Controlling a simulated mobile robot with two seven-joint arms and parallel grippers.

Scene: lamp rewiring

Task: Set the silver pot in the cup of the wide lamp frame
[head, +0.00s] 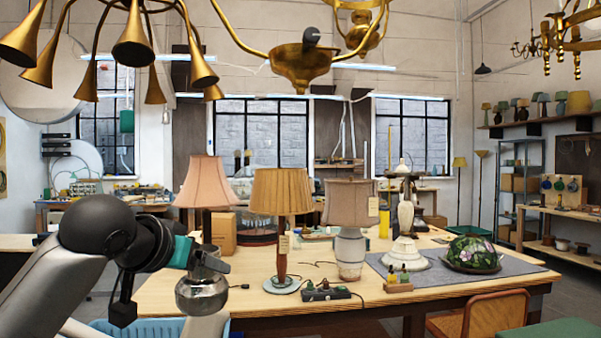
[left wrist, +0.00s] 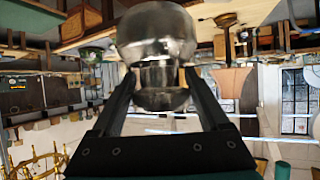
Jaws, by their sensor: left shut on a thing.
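My left gripper (head: 207,263) is shut on the silver pot (head: 202,292), a rounded shiny metal vessel with a narrower neck. The pot hangs in front of the table's left end, clear of the tabletop. In the left wrist view the silver pot (left wrist: 158,42) sits between the two dark fingers. A brass lamp frame (head: 302,66) with a cup-like middle and curved arms hangs at the top centre, well above and right of the pot. A dark round-ended thing shows at its top. I cannot tell for sure that this is the wide frame. My right gripper is not in view.
A brass fixture (head: 133,45) with several horn-shaped arms hangs at the upper left. The wooden table (head: 190,287) holds several shaded lamps, a grey mat (head: 440,282) and a stained-glass shade (head: 472,252). A blue basket (head: 120,328) is below my left arm.

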